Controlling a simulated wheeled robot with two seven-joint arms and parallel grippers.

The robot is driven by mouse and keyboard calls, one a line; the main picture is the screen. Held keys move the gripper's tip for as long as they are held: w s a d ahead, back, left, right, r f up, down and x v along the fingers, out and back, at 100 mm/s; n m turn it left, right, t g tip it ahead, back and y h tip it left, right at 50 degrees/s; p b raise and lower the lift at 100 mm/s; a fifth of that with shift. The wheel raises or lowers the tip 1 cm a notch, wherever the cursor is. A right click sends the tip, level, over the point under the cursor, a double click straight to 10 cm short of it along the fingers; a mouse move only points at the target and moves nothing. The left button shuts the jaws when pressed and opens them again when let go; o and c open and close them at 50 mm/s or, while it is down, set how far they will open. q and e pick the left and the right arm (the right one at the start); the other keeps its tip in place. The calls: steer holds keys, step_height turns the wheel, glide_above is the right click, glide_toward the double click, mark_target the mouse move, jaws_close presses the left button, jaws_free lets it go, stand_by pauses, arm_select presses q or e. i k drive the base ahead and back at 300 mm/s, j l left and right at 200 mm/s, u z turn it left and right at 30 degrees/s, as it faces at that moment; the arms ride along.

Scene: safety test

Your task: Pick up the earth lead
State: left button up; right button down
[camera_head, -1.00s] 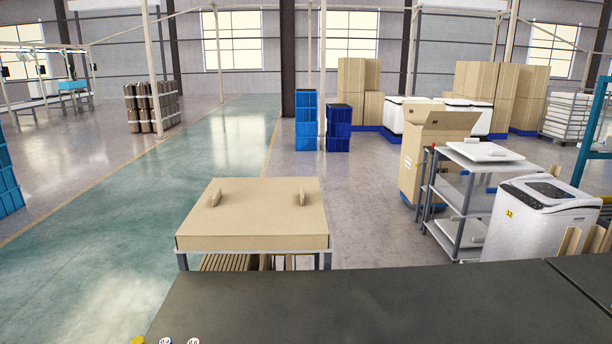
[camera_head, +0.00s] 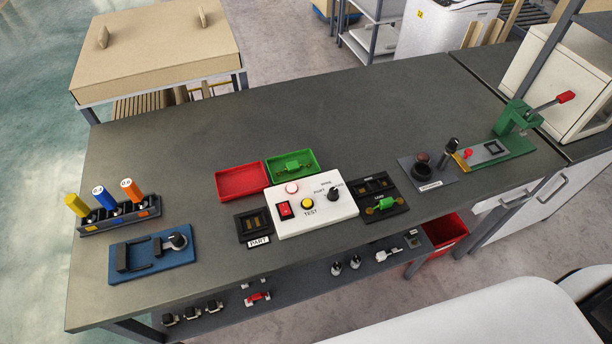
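No part is labelled as the earth lead. A small green piece with yellow-green ends (camera_head: 383,205) lies on a black holder (camera_head: 398,211) at the right of a white test box (camera_head: 318,220). A similar, darker green piece (camera_head: 294,166) lies in the green tray (camera_head: 273,176) behind the box. I cannot tell which of them, if either, is the earth lead. The test box has a red switch, a yellow button marked TEST, a pinkish-red lamp and a black knob. Neither gripper is in view.
An empty red tray (camera_head: 241,182) and a black PART holder (camera_head: 253,228) are left of the box. Screwdrivers in a rack (camera_head: 119,219) and a blue fixture (camera_head: 122,270) stand far left. A green lever press (camera_head: 517,118) stands right. The dark bench top (camera_head: 330,115) is clear behind.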

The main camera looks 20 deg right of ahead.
mark_target(388, 203)
steer(key=z, duration=1.2)
